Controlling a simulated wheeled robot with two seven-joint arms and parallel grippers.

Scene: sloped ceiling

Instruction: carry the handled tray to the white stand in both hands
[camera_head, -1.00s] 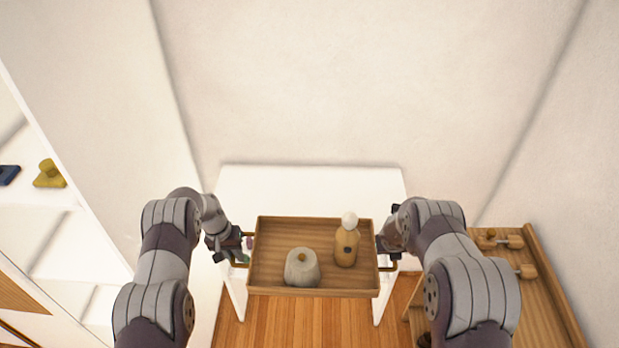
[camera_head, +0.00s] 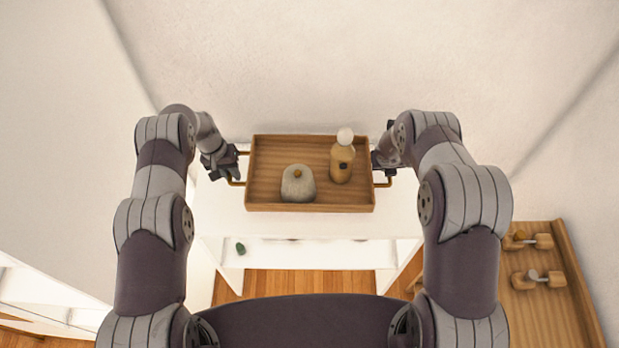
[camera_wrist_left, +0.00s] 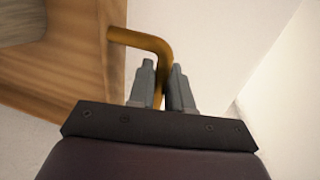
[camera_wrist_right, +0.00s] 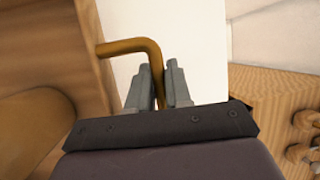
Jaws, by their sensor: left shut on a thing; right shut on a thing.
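The wooden handled tray (camera_head: 325,197) is held level between my two grippers and shows over the top of the white stand (camera_head: 300,224). Whether it touches the stand top, I cannot tell. A grey stone-like jar with a small knob (camera_head: 298,186) and a tan bottle with a white round top (camera_head: 342,163) stand upright in it. My left gripper (camera_head: 228,172) is shut on the tray's left brass handle, also seen in the left wrist view (camera_wrist_left: 160,60). My right gripper (camera_head: 383,172) is shut on the right brass handle, also seen in the right wrist view (camera_wrist_right: 150,58).
A wooden surface with a raised edge (camera_head: 545,300) stands at the lower right, with wooden knobbed pieces (camera_head: 538,278) on it. A small green object (camera_head: 240,248) sits on the stand's lower shelf. White shelving (camera_head: 50,295) is at the left, and a wall is close behind the stand.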

